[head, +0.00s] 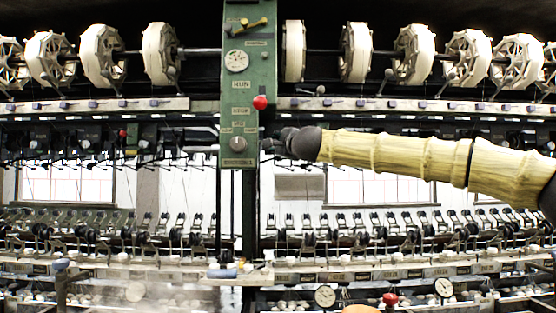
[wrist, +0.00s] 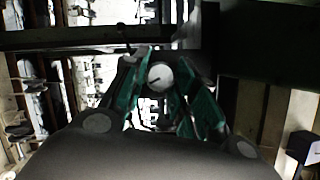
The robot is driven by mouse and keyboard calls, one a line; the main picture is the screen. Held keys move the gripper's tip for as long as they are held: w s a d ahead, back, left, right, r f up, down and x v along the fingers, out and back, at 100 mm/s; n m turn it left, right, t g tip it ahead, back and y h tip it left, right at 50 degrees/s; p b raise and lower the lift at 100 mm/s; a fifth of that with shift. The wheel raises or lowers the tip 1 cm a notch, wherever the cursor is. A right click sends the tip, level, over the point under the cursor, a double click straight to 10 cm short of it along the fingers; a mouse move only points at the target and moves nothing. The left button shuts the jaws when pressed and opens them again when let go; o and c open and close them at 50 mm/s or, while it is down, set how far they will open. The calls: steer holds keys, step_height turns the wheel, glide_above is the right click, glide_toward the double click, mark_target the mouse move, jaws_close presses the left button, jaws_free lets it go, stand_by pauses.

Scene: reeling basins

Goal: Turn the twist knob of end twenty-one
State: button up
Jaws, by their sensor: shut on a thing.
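In the wrist view, a round pale twist knob (wrist: 159,75) with a dark mark on its face sits between the green-padded fingers of my gripper (wrist: 158,92). The fingers are closed on its sides. In the head view, my gripper (head: 272,142) is at the end of the yellow-sleeved arm, just right of the green control panel's lower part. The knob cannot be made out there. I cannot read any number that marks it as end twenty-one.
The green panel (head: 247,176) carries a dial, a red ball handle (head: 260,102) just above my gripper, and a round grey control (head: 238,144) to its left. White reels (head: 355,52) line the top. Rows of metal fittings and basins run below.

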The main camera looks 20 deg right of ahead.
steer(key=m+t+h+b, duration=0.1)
steer(key=m+b, duration=0.2)
steer(key=b, duration=0.1)
steer(key=m+t+h+b, duration=0.1)
steer(key=m+b, duration=0.2)
steer(key=b, duration=0.2)
steer(key=shift+a+f+m+b, duration=0.1)
steer(key=shift+m+b, duration=0.2)
stand_by(0.3)
steer(key=o, duration=1)
steer(key=shift+o, duration=0.2)
steer(key=v, duration=1.2)
